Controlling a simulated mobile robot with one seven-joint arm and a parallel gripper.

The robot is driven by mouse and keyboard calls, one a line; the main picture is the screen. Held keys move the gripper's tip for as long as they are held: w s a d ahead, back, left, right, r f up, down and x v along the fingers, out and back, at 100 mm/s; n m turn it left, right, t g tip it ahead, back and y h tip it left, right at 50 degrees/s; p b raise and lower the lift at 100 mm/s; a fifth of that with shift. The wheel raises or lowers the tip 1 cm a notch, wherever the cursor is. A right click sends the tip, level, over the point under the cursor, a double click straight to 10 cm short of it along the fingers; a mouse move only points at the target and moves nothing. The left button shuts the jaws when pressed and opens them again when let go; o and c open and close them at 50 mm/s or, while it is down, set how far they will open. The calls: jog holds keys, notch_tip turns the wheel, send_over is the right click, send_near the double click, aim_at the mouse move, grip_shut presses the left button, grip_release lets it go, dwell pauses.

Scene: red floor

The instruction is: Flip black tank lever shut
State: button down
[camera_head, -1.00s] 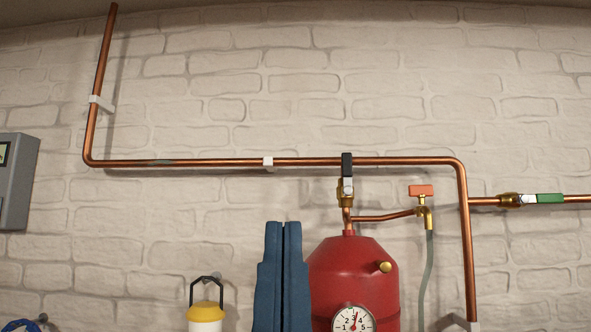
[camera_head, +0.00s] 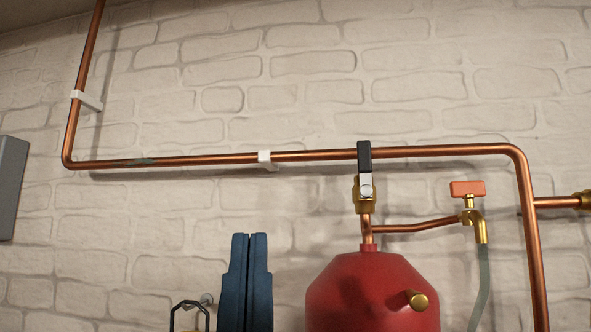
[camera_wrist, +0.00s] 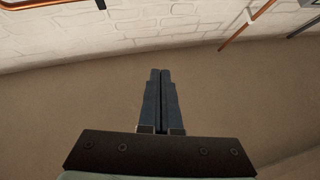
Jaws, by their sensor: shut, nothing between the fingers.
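The black lever (camera_head: 364,157) stands upright on a brass valve (camera_head: 366,195) above the red tank (camera_head: 372,295). Its upper part crosses in front of the horizontal copper pipe. My gripper (camera_head: 250,237) has blue fingers pointing up, pressed together and empty. In the head view it is left of the tank and lower than the lever, apart from both.
The horizontal copper pipe (camera_head: 210,159) runs along the white brick wall. A brass tap with an orange handle (camera_head: 467,188) and a hose is right of the valve. A black lantern handle (camera_head: 173,315) is left of my gripper. A grey box (camera_head: 10,185) is at far left.

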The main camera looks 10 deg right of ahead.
jog(key=w+d+r+n+g+p, duration=0.9)
jog(key=w+d+r+n+p, duration=0.2)
jog(key=w+r+n+p, duration=0.3)
notch_tip(320, 180, up, 2)
jog(key=n+p, duration=0.2)
jog(key=n, duration=0.2)
jog(key=shift+w+d+y, duration=0.3)
jog(key=shift+y, duration=0.1)
jog(key=shift+r, duration=0.1)
